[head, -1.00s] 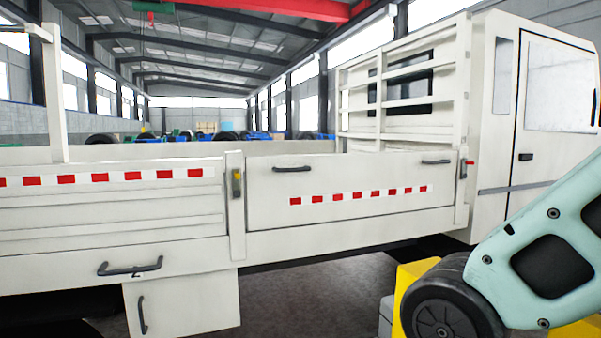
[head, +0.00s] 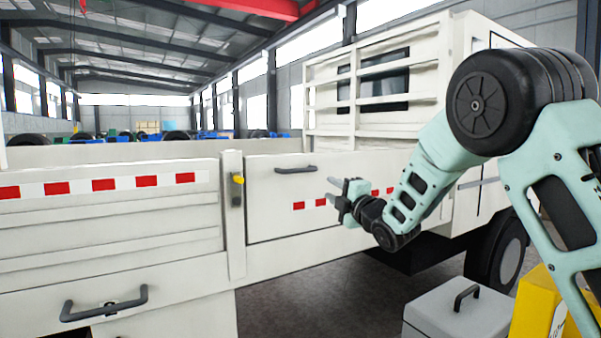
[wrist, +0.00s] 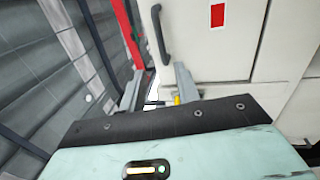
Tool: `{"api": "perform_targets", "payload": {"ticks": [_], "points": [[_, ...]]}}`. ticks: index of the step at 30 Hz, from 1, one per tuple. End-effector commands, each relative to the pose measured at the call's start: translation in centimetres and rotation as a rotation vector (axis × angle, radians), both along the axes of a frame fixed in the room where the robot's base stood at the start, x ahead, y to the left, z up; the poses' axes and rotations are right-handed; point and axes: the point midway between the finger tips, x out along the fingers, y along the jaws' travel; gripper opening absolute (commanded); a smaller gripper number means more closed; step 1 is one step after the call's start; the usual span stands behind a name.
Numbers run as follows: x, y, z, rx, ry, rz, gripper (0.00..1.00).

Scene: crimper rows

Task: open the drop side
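The drop side (head: 270,222) is a white panel with a red-and-white strip, upright and closed against the truck bed. A dark handle (head: 295,170) sits near its top edge; it also shows in the wrist view (wrist: 160,36). A latch with a yellow lever (head: 238,181) is on the post at the panel's left end. My gripper (head: 332,189) is open and empty, in front of the panel, right of the handle and apart from the latch. In the wrist view its two fingers (wrist: 157,82) are spread, with a small yellow patch between them. My arm hides the panel's right end.
The cab-side rack (head: 380,95) rises behind the bed. A grey box with a handle (head: 460,312) and a yellow object (head: 540,310) stand on the floor at lower right. A lower handle (head: 104,303) sticks out at lower left. The floor before the panel is clear.

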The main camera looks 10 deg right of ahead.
Motion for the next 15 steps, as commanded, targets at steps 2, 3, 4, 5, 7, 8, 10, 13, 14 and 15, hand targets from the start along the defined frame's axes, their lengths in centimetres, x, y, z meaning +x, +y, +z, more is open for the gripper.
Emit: {"api": "perform_targets", "payload": {"ticks": [2, 3, 4, 5, 7, 8, 10, 13, 14, 15], "points": [[0.9, 0.4, 0.3, -0.001, 0.001, 0.002, 0.32], [1.5, 0.6, 0.5, 0.000, 0.000, 0.002, 0.32], [1.9, 0.8, 0.6, 0.000, 0.001, 0.003, 0.32], [2.5, 1.0, 0.7, 0.000, 0.001, 0.003, 0.32], [3.8, 1.4, 1.0, 0.000, 0.002, 0.003, 0.32], [4.4, 1.6, 1.1, 0.000, 0.001, 0.003, 0.32], [5.8, 2.0, 1.4, 0.001, 0.001, 0.002, 0.32], [7.7, 2.6, 1.7, 0.003, 0.003, 0.002, 0.32], [8.2, 2.8, 1.8, 0.003, 0.003, 0.002, 0.32], [8.9, 3.0, 2.0, 0.003, 0.003, 0.002, 0.32]]}}
